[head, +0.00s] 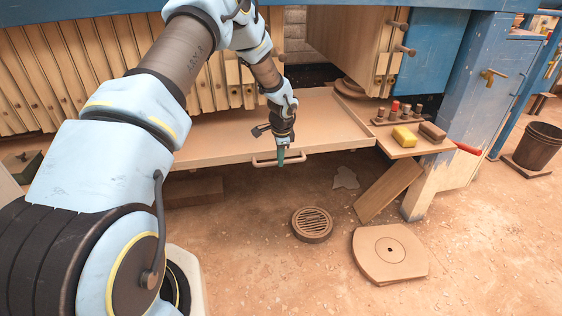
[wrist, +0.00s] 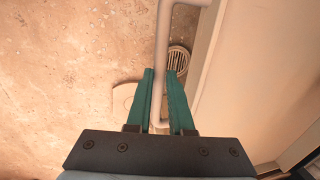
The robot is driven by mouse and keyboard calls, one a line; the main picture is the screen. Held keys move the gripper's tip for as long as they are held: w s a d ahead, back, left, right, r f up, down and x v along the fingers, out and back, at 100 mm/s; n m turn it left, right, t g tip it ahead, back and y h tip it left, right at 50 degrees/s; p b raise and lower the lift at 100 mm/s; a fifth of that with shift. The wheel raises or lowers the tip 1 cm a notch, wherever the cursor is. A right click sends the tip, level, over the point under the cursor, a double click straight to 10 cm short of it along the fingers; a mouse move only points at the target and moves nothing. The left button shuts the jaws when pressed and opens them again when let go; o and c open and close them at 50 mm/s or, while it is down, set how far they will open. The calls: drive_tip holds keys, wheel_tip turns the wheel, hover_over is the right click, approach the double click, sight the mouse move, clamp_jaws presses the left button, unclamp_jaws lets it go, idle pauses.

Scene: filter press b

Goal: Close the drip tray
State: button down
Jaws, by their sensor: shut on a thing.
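The drip tray (head: 225,138) is a wide, shallow tan tray under the wooden press plates. It sticks out toward me, with a bar handle (head: 264,162) on its front edge. My gripper (head: 281,158) reaches down over that front edge. In the wrist view, the green fingers of my gripper (wrist: 163,98) are on both sides of the handle bar (wrist: 160,75), shut on it. The tray front (wrist: 222,75) runs along the right of the wrist view. My arm hides part of the tray's left side in the head view.
A side shelf (head: 408,145) at the tray's right holds a yellow block (head: 403,136), a brown block (head: 432,131) and several pegs. A plank (head: 388,190) leans below it. A round drain grate (head: 312,224) and a flat plate (head: 390,254) lie on the dirt floor.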

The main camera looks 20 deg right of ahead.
drive_tip(key=shift+w+r, duration=0.1)
drive_tip(key=shift+w, duration=0.25)
drive_tip(key=c, duration=0.8)
unclamp_jaws()
drive_tip(key=shift+s, duration=0.1)
drive_tip(key=r+b, duration=0.1)
drive_tip(key=r, duration=0.2)
drive_tip(key=s+r, duration=0.1)
drive_tip(key=r, duration=0.3)
drive_tip(key=s+r+b, duration=0.1)
drive_tip(key=r, duration=0.2)
drive_tip(key=shift+a+r+b, duration=0.15)
drive_tip(key=shift+r+b, duration=0.1)
drive_tip(key=shift+b, duration=0.1)
